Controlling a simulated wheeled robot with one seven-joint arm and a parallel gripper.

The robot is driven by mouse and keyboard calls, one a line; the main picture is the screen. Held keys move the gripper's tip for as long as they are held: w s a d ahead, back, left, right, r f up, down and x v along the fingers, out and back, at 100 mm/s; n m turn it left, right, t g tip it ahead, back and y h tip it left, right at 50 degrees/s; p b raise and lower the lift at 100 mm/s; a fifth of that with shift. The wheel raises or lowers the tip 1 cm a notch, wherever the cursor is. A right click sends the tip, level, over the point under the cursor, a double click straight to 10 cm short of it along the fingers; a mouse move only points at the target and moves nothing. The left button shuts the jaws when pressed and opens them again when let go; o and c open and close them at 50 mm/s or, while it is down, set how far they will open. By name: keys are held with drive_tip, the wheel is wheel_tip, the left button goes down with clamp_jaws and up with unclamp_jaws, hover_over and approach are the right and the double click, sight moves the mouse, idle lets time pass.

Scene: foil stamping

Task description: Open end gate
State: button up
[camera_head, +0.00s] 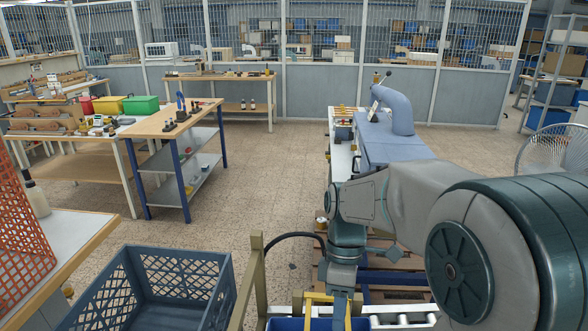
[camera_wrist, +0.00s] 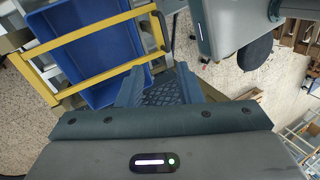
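The end gate is a yellow bar frame (camera_wrist: 98,32) in front of a blue bin (camera_wrist: 95,60) in the wrist view. A dark handle-like piece (camera_wrist: 161,30) is at its right end. In the head view, yellow bars (camera_head: 318,298) show at the bottom edge, partly hidden by my arm, with the blue bin (camera_head: 285,324) below. My gripper (camera_wrist: 158,70) has its two fingers apart with nothing seen held between them. The fingertips are close to the gate's lower right corner; I cannot tell whether they touch it.
A grey-blue crate (camera_head: 130,284) stands at lower left beside a wooden post (camera_head: 258,275). A blue-grey machine (camera_head: 392,140) stands beyond. Workbenches (camera_head: 180,122) are at left; the floor between is clear.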

drive_tip(key=s+d+r+m+t, duration=0.3)
drive_tip(key=s+m+t, duration=0.4)
drive_tip(key=m, duration=0.5)
drive_tip(key=shift+d+r, duration=0.3)
drive_tip(key=shift+d, duration=0.6)
drive_tip(key=shift+s+d+m+t+h, duration=0.15)
drive_tip(key=shift+s+m+t, duration=0.1)
drive_tip(key=shift+m, duration=0.3)
drive_tip(key=shift+s+d+m+t+h, duration=0.15)
drive_tip(key=shift+m+t, duration=0.1)
drive_tip(key=shift+m, duration=0.3)
drive_tip(key=shift+c, duration=0.3)
drive_tip(key=shift+m, duration=0.3)
clamp_jaws()
drive_tip(key=shift+a, duration=0.1)
